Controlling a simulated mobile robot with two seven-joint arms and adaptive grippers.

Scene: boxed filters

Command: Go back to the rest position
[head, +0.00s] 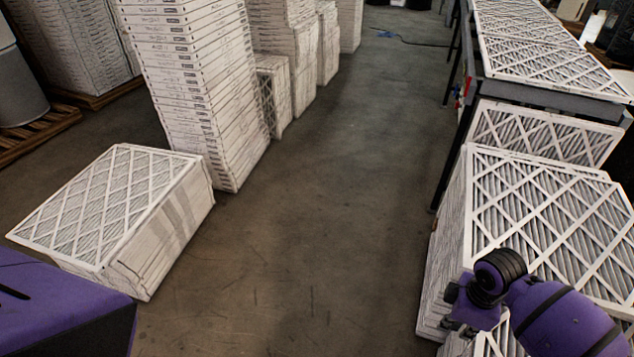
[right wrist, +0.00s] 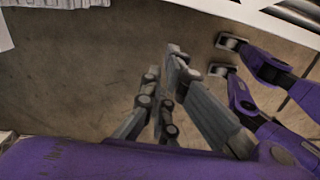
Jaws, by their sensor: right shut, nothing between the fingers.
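My right gripper (right wrist: 164,65) shows in the right wrist view. Its grey fingers are close together, shut with nothing between them, above bare floor. In the head view my right arm (head: 560,315), purple with a black joint, is at the lower right, in front of a stack of boxed filters (head: 545,205). I cannot tell from this view whether it touches the stack. My left gripper is not in view; a purple part of my own body shows at the lower left.
A low filter stack (head: 110,205) stands at left, with taller stacks (head: 195,80) behind it. At right, a dark-framed table (head: 545,93) carries filters, with more filters below.

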